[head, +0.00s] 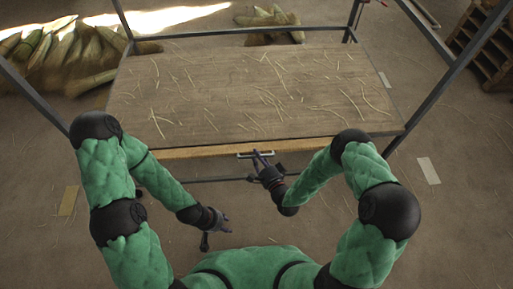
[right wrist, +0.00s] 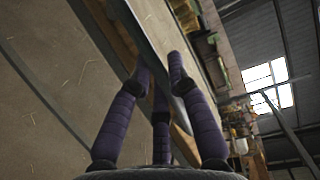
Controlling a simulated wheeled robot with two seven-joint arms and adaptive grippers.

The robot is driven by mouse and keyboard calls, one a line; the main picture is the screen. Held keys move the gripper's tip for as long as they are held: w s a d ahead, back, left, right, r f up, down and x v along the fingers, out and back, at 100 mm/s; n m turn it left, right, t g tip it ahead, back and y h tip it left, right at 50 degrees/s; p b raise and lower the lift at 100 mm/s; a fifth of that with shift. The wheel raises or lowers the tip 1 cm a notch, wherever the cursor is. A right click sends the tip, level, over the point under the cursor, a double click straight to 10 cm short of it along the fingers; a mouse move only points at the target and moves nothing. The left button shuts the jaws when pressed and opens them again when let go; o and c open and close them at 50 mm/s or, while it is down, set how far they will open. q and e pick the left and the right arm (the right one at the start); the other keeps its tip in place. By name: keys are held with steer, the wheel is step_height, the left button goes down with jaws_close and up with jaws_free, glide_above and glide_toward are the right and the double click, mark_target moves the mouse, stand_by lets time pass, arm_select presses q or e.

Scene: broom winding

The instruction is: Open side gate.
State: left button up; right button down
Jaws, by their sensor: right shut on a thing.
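A wooden strip (head: 205,152) with a metal handle (head: 243,155) runs along the near edge of the work table; I take it as the side gate. It sits against the table edge, with no clear gap showing. My right gripper (head: 259,160) is at the handle, shut on it. In the right wrist view, the purple fingers of my right gripper (right wrist: 160,85) stand around a grey metal bar (right wrist: 151,42). My left gripper (head: 215,237) is low, away from the table, with its fingers spread and empty.
The table top (head: 250,95) has loose straw strands scattered on it. A dark metal frame (head: 440,95) rises around the table. Bundles of straw (head: 60,50) lie at the back left, and a wooden rack (head: 485,45) stands at the far right. Floor beside the table is mostly clear.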

steer(key=s+f+n+t+y+b, duration=0.1)
steer(key=s+f+t+b, duration=0.1)
steer(key=f+b, duration=0.3)
steer(key=shift+s+f+t, duration=0.3)
steer(key=shift+s+f, duration=0.05)
steer(key=shift+s, duration=0.25)
steer(key=c, duration=1.1)
jaws_free()
steer(key=shift+c, duration=0.2)
steer(key=v, duration=1.2)
